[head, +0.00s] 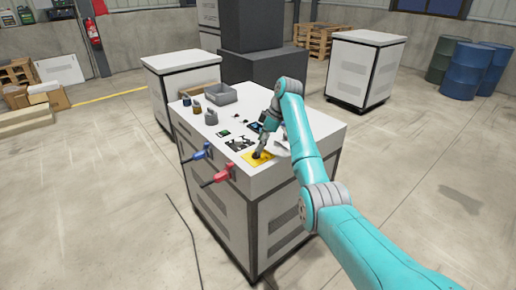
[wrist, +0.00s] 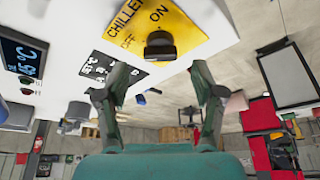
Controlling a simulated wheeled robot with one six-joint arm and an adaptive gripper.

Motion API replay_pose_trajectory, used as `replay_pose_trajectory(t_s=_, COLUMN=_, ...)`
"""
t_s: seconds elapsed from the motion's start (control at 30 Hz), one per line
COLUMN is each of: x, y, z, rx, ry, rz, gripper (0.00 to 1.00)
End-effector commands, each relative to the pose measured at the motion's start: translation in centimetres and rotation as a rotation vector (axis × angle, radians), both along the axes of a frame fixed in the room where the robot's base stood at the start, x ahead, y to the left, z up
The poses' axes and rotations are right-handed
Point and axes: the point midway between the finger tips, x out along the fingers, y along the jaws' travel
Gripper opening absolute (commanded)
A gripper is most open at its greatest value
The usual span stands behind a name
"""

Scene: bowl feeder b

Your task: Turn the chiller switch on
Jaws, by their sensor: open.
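The chiller switch is a black knob (wrist: 160,46) on a yellow plate (wrist: 178,22) marked CHILLER, OFF and ON. Which mark the knob points at I cannot tell. In the head view the yellow plate (head: 264,159) lies on the white cabinet top near its front edge, and my gripper hides the knob. My gripper (wrist: 162,72) is open and empty, with its fingers spread either side of the knob's line. In the head view my gripper (head: 260,153) points down at the plate.
A blue handle (head: 199,154) and a red handle (head: 218,177) stick out from the cabinet's front. A black marked panel (head: 240,144) and a temperature display (wrist: 22,57) are near the plate.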

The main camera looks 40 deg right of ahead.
Motion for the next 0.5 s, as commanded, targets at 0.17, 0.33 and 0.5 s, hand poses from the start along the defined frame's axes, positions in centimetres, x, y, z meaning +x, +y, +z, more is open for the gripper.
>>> replay_pose_trajectory(t_s=0.17, x=0.6, y=0.6, z=-1.9, rx=0.0, ry=0.0, rz=0.0, gripper=0.68)
replay_pose_trajectory(t_s=0.33, x=0.8, y=0.9, z=-2.7, rx=0.0, ry=0.0, rz=0.0, gripper=0.68)
replay_pose_trajectory(t_s=0.5, x=0.8, y=0.9, z=-2.8, rx=0.0, ry=0.0, rz=0.0, gripper=0.68)
